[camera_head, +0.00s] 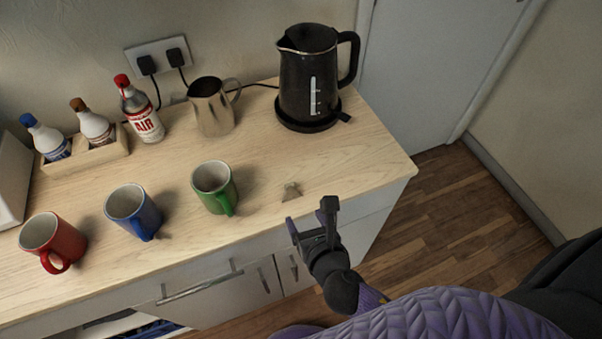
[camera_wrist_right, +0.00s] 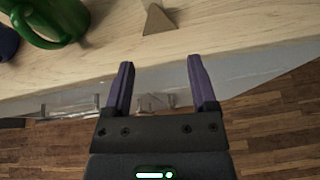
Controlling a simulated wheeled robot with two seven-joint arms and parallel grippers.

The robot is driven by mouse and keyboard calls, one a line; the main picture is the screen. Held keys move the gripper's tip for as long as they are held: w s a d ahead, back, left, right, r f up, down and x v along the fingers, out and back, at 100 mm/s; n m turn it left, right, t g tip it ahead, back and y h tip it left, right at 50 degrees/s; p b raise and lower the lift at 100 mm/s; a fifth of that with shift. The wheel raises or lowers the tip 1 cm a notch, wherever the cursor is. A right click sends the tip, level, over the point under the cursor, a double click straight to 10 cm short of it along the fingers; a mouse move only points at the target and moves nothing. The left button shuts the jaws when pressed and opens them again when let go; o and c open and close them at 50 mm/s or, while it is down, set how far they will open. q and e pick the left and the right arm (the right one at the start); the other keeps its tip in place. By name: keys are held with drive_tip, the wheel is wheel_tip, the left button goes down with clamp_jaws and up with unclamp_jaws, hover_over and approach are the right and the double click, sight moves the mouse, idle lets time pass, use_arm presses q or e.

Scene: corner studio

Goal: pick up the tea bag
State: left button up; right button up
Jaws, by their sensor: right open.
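The tea bag (camera_head: 291,191) is a small tan, roughly triangular thing lying on the wooden counter near its front edge, to the right of the green mug. In the right wrist view the tea bag (camera_wrist_right: 157,20) shows at the top, ahead of the fingers and near the counter edge. My right gripper (camera_head: 310,212) is open and empty. It is at the counter's front edge, short of the tea bag and apart from it. In the right wrist view its two fingers (camera_wrist_right: 161,75) are spread, with nothing between them. My left gripper is not in view.
A green mug (camera_head: 212,187) stands left of the tea bag, then a blue mug (camera_head: 132,209) and a red mug (camera_head: 52,236). A black kettle (camera_head: 305,85), a metal pitcher (camera_head: 210,108) and bottles stand behind. The counter (camera_head: 340,165) is clear to the tea bag's right.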

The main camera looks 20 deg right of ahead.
sight(290, 188)
drive_tip(key=shift+n+t, duration=0.3)
drive_tip(key=shift+n, duration=0.2)
drive_tip(key=b+x, duration=0.1)
drive_tip(key=x, duration=0.2)
drive_tip(key=r+b+x, duration=0.1)
drive_tip(key=x, duration=0.2)
drive_tip(key=b+x, duration=0.1)
drive_tip(key=x, duration=0.2)
drive_tip(key=shift+w+r, duration=0.25)
drive_tip(key=shift+w, duration=0.4)
drive_tip(key=shift+r, duration=0.1)
drive_tip(key=shift+c, duration=0.4)
clamp_jaws()
